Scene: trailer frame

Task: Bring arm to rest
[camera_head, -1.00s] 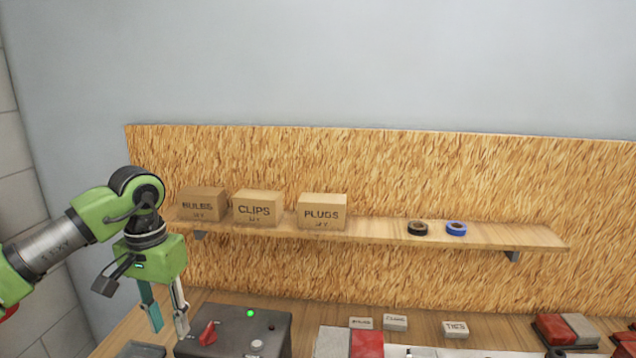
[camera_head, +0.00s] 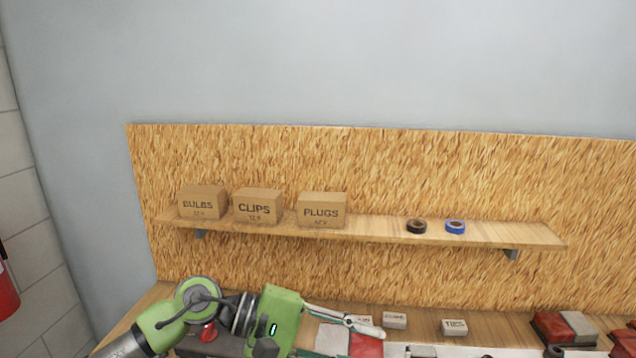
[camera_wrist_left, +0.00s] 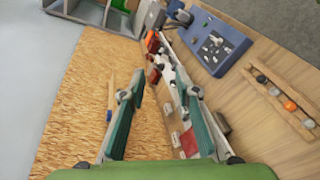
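My left arm comes in low from the left in the head view. Its green left gripper (camera_head: 345,326) is low over the workbench, with the fingers pointing right. In the left wrist view the two teal-padded fingers (camera_wrist_left: 161,95) stand well apart with nothing between them, so the gripper is open and empty. One finger is partly hidden in the head view. My right gripper is in neither view.
A shelf (camera_head: 380,232) holds the bulbs (camera_head: 202,203), clips (camera_head: 257,208) and plugs (camera_head: 321,211) boxes, plus black (camera_head: 416,227) and blue (camera_head: 455,227) tape rolls. Small labelled blocks, including ties (camera_head: 454,328), stand on the bench. My arm partly covers the dark switch box.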

